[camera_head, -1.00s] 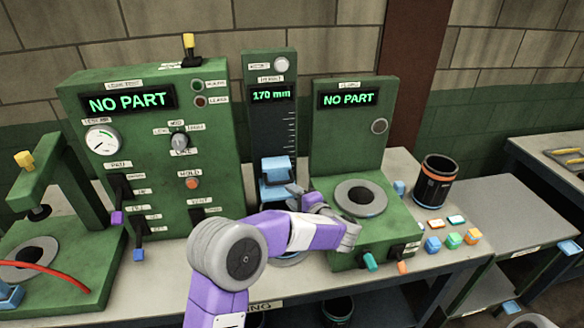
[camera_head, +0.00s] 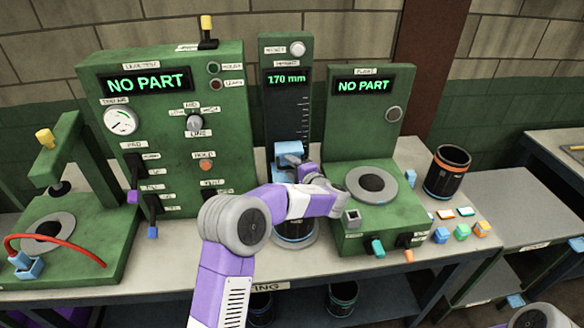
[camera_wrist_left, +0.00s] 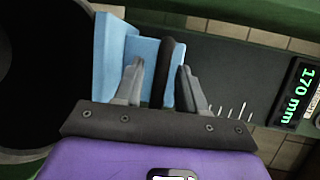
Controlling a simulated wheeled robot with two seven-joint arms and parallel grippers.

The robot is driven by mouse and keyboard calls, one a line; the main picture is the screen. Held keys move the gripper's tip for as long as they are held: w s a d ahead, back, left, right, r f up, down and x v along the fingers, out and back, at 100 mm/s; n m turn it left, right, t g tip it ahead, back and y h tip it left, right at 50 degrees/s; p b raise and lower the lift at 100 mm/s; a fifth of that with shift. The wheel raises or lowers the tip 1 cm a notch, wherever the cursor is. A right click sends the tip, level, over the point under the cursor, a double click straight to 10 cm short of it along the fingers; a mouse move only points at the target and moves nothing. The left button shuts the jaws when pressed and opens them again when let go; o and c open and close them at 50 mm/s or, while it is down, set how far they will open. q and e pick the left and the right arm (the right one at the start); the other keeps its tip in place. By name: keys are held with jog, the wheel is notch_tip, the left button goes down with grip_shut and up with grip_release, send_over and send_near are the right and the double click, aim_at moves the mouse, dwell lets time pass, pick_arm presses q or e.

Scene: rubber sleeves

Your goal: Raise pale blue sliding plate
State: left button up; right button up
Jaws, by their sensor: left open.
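The pale blue sliding plate (camera_head: 288,150) sits on the dark column of the height gauge, whose display (camera_head: 287,78) reads 170 mm. In the left wrist view the plate (camera_wrist_left: 112,60) shows just beyond my fingers, with a dark upright bar (camera_wrist_left: 166,70) on it. My left gripper (camera_wrist_left: 160,80) is open, with one finger on each side of this bar; I cannot tell whether they touch it. In the head view my left gripper (camera_head: 294,162) is at the plate's front, partly hiding its lower part. My right gripper is not in view.
A dark round part (camera_head: 296,234) stands below the plate, partly behind my arm. The leak tester (camera_head: 170,95) stands left and the gauge station (camera_head: 372,186) right, both showing NO PART.

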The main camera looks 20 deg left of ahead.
pick_arm(q)
grip_shut()
jog(key=shift+r, duration=0.1)
notch_tip(320, 180, up, 18)
jog(key=p, duration=0.4)
jog(key=shift+f+p, duration=0.2)
jog(key=shift+p, duration=0.1)
grip_release()
jog(key=b+v, duration=0.1)
jog(key=v, duration=0.6)
jog(key=shift+s+d, duration=0.2)
jog(key=shift+d, duration=0.05)
